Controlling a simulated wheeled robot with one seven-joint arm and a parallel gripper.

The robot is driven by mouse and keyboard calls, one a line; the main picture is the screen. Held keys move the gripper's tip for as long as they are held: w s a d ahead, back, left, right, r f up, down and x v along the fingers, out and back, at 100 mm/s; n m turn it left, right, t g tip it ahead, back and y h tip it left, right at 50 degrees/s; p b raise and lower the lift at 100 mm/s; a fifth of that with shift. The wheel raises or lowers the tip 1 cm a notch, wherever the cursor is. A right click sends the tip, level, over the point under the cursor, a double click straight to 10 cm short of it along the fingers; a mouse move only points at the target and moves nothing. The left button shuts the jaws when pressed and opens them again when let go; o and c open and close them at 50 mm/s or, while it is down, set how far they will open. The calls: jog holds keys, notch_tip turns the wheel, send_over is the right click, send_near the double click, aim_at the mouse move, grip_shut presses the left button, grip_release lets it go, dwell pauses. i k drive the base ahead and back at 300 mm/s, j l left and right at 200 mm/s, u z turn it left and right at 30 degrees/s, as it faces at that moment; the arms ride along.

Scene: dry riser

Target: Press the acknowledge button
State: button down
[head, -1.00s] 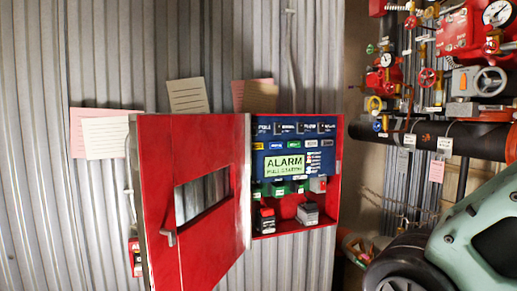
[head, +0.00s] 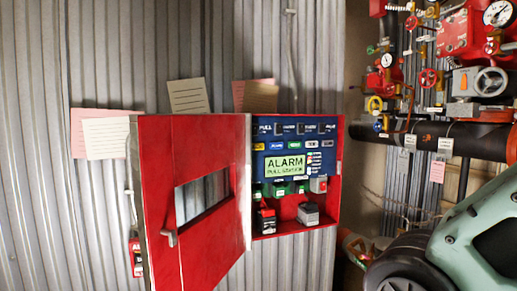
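A red alarm cabinet (head: 339,190) is fixed to the corrugated wall, its red door (head: 205,150) swung open to the left. Inside is a blue control panel (head: 262,165) with a lit green display (head: 285,167) reading "ALARM" and a smaller second line. Rows of small buttons and labels sit above and below the display; their lettering is too small to tell which is the acknowledge button. A small grey block with a red part (head: 318,185) is at the lower right of the panel. My arm shows at the lower right; my gripper is out of view.
Red valves, gauges and a thick black pipe (head: 468,139) fill the right side. Paper notes (head: 107,138) hang on the wall around the cabinet. The door's handle (head: 171,238) sticks out toward me.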

aim_at(255, 146)
jog(key=i+l+u, duration=0.1)
jog(key=l, duration=0.25)
jog(key=i+l+u, duration=0.1)
jog(key=l, duration=0.3)
jog(key=i+l+u, duration=0.2)
jog(key=i+l, duration=0.15)
jog(key=i+l+u, duration=0.15)
jog(key=i+l, duration=0.2)
jog(key=l, duration=0.15)
